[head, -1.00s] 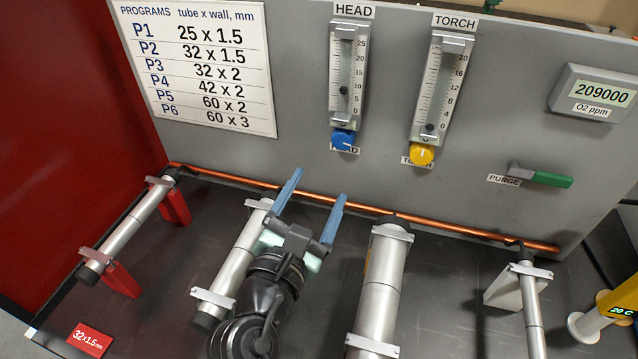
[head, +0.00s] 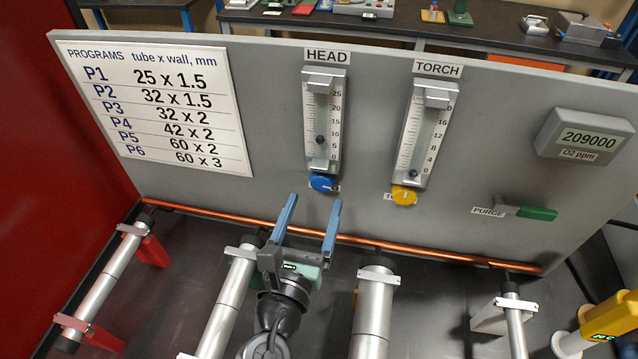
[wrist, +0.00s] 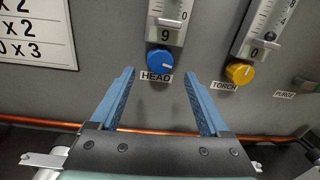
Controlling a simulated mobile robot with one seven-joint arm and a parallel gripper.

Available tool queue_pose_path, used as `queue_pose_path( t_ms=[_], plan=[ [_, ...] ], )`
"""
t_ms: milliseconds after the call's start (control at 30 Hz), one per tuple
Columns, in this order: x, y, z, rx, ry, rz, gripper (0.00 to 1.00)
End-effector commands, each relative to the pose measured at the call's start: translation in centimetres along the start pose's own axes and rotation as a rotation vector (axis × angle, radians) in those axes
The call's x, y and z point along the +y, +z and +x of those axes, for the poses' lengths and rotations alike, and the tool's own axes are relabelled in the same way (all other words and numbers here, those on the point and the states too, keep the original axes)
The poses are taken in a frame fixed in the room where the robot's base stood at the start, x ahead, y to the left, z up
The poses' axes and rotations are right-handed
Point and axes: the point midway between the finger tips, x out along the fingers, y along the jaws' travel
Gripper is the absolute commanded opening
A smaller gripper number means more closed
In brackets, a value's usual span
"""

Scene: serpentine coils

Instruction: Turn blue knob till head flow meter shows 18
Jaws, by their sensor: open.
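The blue knob (head: 323,183) sits below the HEAD flow meter (head: 322,122) on the grey panel. It also shows in the wrist view (wrist: 160,60), just beyond and between my fingertips, with a white mark on it. The knob partly covers the lower HEAD label in the head view.
The yellow knob (head: 404,195) under the TORCH meter (head: 425,135) is close on the right. A green-handled PURGE lever (head: 536,213) is further right. A copper pipe (head: 220,221) runs along the panel's foot, with clamped tubes (head: 372,315) in front.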

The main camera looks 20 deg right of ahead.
Motion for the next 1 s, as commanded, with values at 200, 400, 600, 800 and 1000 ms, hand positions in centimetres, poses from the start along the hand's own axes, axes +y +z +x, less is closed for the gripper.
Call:
queue_pose_path(
  t_ms=[200,400,600,800,1000],
  plan=[
    [0.0,0.1,3.4,0.0,-0.002,0.001,0.8],
    [0.0,0.0,4.5,0.0,0.0,0.001,0.8],
    [0.0,-0.1,4.5,0.001,0.0,0.001,0.8],
    [0.0,-0.1,4.5,0.001,0.0,0.001,0.54],
    [0.0,0.0,4.5,0.001,0.0,0.001,0.18]
  ],
)
